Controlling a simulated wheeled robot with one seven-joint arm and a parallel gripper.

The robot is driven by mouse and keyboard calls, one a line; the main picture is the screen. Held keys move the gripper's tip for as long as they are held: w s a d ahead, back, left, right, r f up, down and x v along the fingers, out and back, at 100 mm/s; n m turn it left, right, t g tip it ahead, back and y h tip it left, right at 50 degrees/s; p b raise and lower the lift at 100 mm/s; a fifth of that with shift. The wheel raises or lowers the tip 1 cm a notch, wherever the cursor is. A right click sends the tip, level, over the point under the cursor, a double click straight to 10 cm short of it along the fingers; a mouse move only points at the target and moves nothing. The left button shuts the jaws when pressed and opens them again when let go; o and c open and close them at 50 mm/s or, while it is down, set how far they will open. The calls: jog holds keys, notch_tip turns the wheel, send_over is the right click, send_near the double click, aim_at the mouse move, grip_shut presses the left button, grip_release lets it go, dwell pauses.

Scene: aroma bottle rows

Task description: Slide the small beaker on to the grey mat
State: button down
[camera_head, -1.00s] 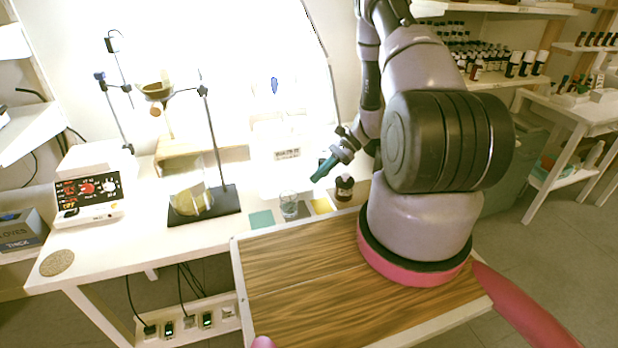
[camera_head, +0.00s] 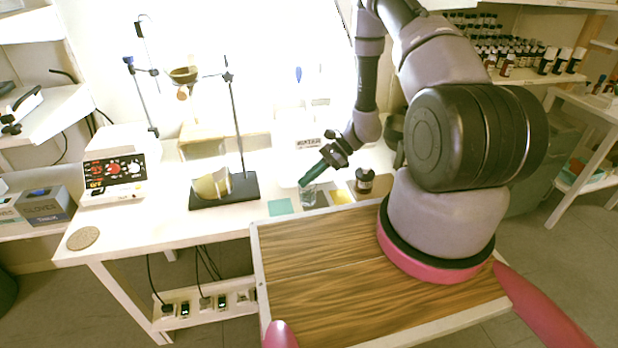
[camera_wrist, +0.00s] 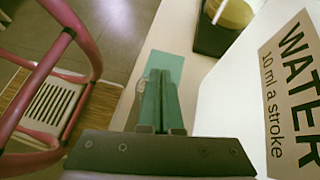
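The small clear glass beaker (camera_head: 308,197) stands upright on the bench between the teal mat and the yellow mat. The grey mat (camera_head: 321,200) shows beside and behind it; whether the beaker's base overlaps it I cannot tell. My gripper (camera_head: 303,184) has teal fingers pointing down and left, with the tips at or just above the beaker's rim in the head view. In the wrist view my gripper (camera_wrist: 162,85) has its fingers together with nothing seen between them. A faint glass edge shows at their left; contact is unclear.
The teal mat (camera_head: 280,207) lies left of the beaker, the yellow mat (camera_head: 341,197) right. A dark bottle (camera_head: 364,181) stands right of them. A stand base (camera_head: 222,192) with glassware is at left. A white box labelled WATER (camera_wrist: 285,80) is close to the fingers in the wrist view.

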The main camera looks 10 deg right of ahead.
jog(key=shift+s+d+f, duration=0.1)
jog(key=shift+f, duration=0.05)
jog(key=shift+w+d, duration=0.2)
jog(key=shift+d, duration=1.15)
